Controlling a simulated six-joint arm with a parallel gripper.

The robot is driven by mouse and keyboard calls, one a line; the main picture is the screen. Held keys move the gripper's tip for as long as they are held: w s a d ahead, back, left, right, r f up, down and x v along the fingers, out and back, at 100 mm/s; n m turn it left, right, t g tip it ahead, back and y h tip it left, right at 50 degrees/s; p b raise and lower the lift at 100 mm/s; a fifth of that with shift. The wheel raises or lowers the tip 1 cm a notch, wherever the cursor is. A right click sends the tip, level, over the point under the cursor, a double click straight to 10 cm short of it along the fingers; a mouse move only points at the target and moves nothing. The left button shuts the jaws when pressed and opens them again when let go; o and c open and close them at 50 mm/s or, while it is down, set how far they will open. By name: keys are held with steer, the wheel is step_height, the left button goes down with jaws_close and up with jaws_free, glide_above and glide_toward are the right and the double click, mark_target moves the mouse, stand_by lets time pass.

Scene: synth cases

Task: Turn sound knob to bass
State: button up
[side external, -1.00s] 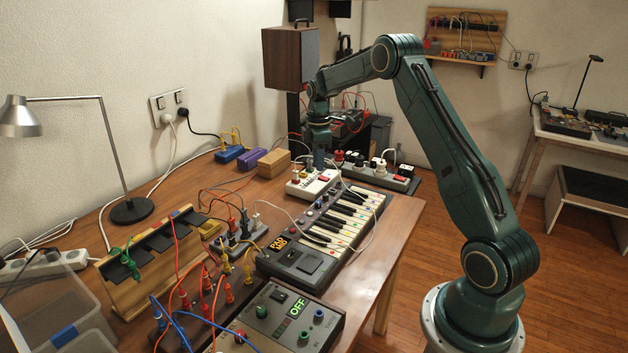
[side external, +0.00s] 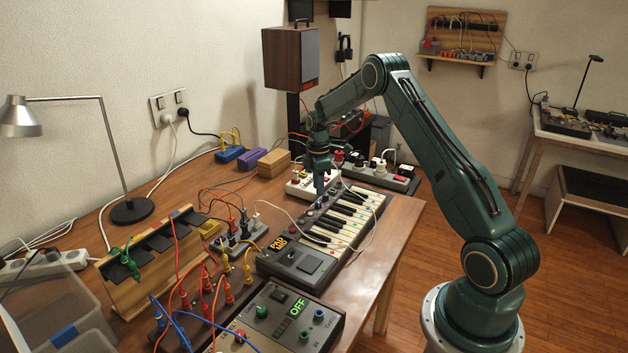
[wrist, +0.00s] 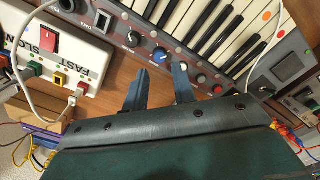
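The keyboard (side external: 308,262) lies on the wooden table, with a row of knobs along its panel. In the wrist view a blue knob (wrist: 161,55) sits in that row, just beyond and roughly between my fingertips. Contact cannot be told. Which knob is for sound, and any bass mark, are unreadable.
A white box (wrist: 72,52) marked FAST and SLOW stands close beside the keyboard. A white cable (wrist: 18,70) runs loosely near it. A grey power strip (side external: 372,174) lies behind. A grey device reading OFF (side external: 318,318) and a cable-filled board are in front.

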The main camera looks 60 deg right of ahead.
mark_target(318, 202)
steer(key=shift+f, duration=2.75)
steer(key=shift+c, duration=0.2)
